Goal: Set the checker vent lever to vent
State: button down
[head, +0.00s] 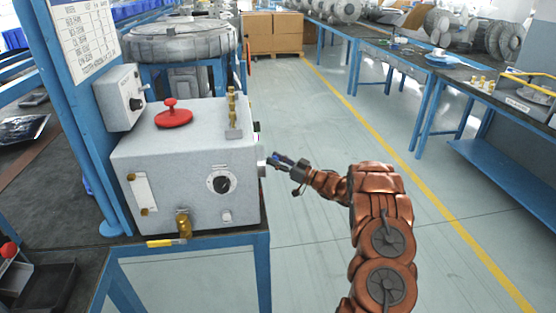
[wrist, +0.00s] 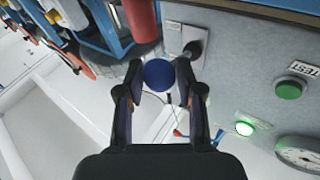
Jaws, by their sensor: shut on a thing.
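The checker (head: 185,165) is a grey box on a blue-framed bench in the head view. My gripper (head: 277,160) is at its right side. In the wrist view, my gripper (wrist: 160,85) is shut on a round blue knob (wrist: 158,74), which sits between the fingertips. The knob looks like the end of the vent lever. A metal plate with a dark fitting (wrist: 188,42) lies just behind it on the grey panel (wrist: 235,75). The lever's shaft is mostly hidden by the knob and fingers, and I cannot read its setting.
The panel also carries a green TEST button (wrist: 288,88), a lit green lamp (wrist: 244,128) and a gauge (wrist: 300,155). A red mushroom-shaped handle (head: 173,114) and brass fittings (head: 232,105) stand on the box. The floor (head: 315,120) right of the bench is clear.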

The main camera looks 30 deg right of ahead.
jog(key=shift+w+a+f, duration=0.15)
jog(key=shift+w+f, duration=0.05)
dwell(0.4)
jog(key=c, duration=1.2)
grip_release()
jog(key=shift+o, duration=1)
jog(key=shift+w+f, duration=0.25)
jog(key=shift+o, duration=1)
jog(key=shift+a+r, duration=0.1)
jog(key=shift+s, duration=0.1)
jog(key=shift+s+d, duration=0.1)
jog(key=shift+d, duration=0.1)
jog(key=shift+s+d, duration=0.15)
jog(key=shift+s, duration=0.05)
jog(key=v, duration=1.1)
jog(key=shift+s, duration=0.15)
